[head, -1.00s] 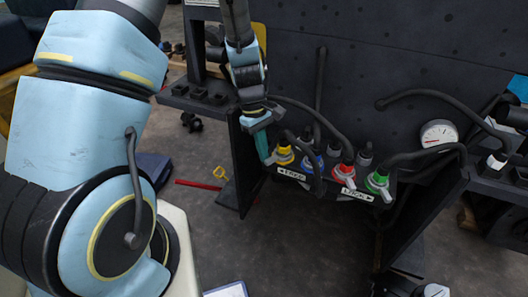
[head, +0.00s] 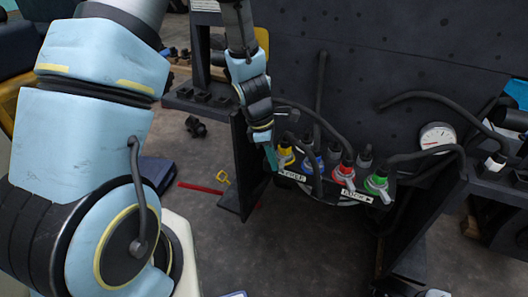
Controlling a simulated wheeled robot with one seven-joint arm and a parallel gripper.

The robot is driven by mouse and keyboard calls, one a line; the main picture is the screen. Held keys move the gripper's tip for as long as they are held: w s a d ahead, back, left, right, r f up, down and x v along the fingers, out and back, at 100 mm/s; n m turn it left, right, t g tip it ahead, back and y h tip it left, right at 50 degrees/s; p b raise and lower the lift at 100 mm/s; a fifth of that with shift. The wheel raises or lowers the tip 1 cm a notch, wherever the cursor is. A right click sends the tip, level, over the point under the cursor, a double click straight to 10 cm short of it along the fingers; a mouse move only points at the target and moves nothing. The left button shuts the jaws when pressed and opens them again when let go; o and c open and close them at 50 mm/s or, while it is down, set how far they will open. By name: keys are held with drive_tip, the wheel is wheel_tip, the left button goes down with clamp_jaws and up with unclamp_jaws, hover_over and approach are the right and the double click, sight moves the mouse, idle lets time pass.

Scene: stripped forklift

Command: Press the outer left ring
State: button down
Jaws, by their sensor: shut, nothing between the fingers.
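A row of hose couplings with coloured rings sits at the lower edge of the dark panel. The outer left one has a yellow ring (head: 285,151). To its right are a blue one (head: 308,162), a red one (head: 344,174) and a green one (head: 377,184). My gripper (head: 271,160) points down just left of the yellow ring. Its teal fingers are shut and empty. They look very close to the yellow coupling, but I cannot tell whether they touch it.
Black hoses (head: 320,110) arch over and between the couplings. White label strips (head: 292,176) run below them. A dark upright plate (head: 240,165) stands left of my gripper. A pressure gauge (head: 437,136) is at the right. The floor (head: 300,240) in front is clear.

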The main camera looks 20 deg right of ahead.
drive_tip(key=shift+s+d+n, duration=0.2)
drive_tip(key=shift+n, duration=0.4)
drive_tip(key=shift+w, duration=0.15)
drive_tip(key=shift+w+d+p, duration=0.15)
drive_tip(key=shift+w+p, duration=0.4)
drive_tip(key=shift+w, duration=0.1)
